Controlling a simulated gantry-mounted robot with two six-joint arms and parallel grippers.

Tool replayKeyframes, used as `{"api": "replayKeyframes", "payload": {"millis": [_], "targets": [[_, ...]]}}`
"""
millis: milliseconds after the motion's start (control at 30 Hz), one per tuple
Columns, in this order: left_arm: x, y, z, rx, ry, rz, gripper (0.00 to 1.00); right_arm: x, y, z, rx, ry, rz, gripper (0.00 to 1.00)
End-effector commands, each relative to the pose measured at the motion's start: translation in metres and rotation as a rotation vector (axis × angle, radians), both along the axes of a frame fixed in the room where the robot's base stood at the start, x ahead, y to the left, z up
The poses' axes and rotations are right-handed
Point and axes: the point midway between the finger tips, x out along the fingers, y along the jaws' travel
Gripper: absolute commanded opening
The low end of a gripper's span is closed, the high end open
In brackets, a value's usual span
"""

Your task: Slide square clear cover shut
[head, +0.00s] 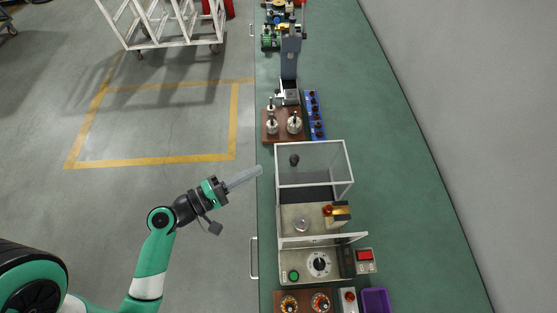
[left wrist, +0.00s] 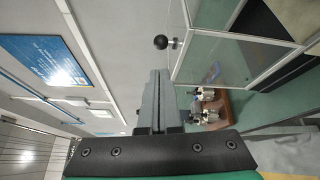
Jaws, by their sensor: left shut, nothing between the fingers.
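The square clear cover (head: 320,158) has a white frame and a round black knob (head: 294,160). It sits at the far end of the winding machine (head: 296,212), and the bay nearer to me holds a round metal part and a brass-and-black part. In the left wrist view the clear cover (left wrist: 220,62) is at the upper right, with the knob (left wrist: 160,42) just beyond the fingertips. My left gripper (head: 259,171) is shut and empty, left of the cover near the table edge, apart from the knob. It also shows in the left wrist view (left wrist: 158,78). My right gripper is not in view.
Beyond the cover stand a wooden block with metal parts (head: 283,125), a blue rack (head: 314,115) and a grey press (head: 290,60). A dial panel (head: 318,264), red-button box (head: 365,256) and purple bin (head: 376,300) are nearer. The green table's right side is clear.

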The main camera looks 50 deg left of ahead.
Motion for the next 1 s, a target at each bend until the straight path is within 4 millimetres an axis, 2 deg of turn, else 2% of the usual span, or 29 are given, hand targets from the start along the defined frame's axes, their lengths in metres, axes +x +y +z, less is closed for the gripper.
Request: {"api": "replayKeyframes", "payload": {"millis": [33, 267, 367, 733, 833, 1000], "targets": [[-0.002, 0.004, -0.009, -0.003, 0.003, 0.016, 0.0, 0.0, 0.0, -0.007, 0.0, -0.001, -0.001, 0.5], [0.003, 0.007, -0.004, 0.003, 0.002, 0.021, 0.0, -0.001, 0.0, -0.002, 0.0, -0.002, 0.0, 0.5], [0.014, 0.005, -0.004, 0.004, 0.001, 0.017, 0.0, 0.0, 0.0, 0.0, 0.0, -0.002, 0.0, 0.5], [0.081, 0.0, -0.008, 0.005, -0.001, 0.017, 0.0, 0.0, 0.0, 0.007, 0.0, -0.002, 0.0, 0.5], [0.092, 0.0, -0.009, 0.005, 0.0, 0.019, 0.0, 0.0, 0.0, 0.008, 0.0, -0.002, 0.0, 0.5], [0.099, -0.001, -0.01, 0.004, 0.001, 0.021, 0.0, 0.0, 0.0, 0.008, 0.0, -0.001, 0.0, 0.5]]}}
